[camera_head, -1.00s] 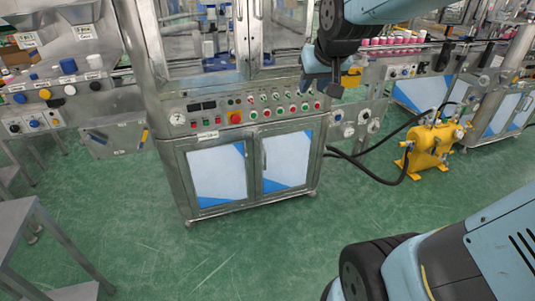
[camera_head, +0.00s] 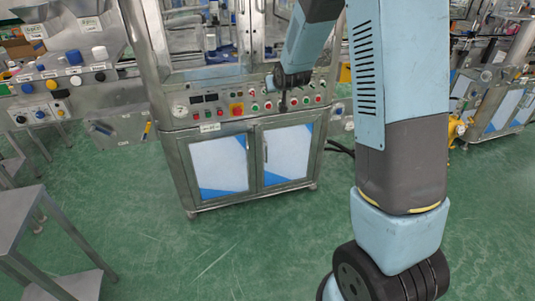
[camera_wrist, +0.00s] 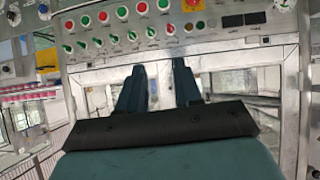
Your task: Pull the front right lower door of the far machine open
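The far machine's front right lower door (camera_head: 288,155) is a white and blue panel in a steel frame, below the button panel. It looks closed, and its slim handle (camera_head: 265,150) is near its left edge. My gripper (camera_head: 284,108) is in front of the button panel, above this door and apart from its handle. In the wrist view, my gripper (camera_wrist: 158,70) shows two dark fingers spread apart with nothing between them. The door is not clearly in the wrist view.
The left lower door (camera_head: 218,168) looks closed too. The button panel (camera_head: 205,112) carries several knobs and a red emergency stop (camera_head: 236,109). A grey table (camera_head: 35,230) stands at the lower left. Green floor (camera_head: 240,250) in front of the machine is clear.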

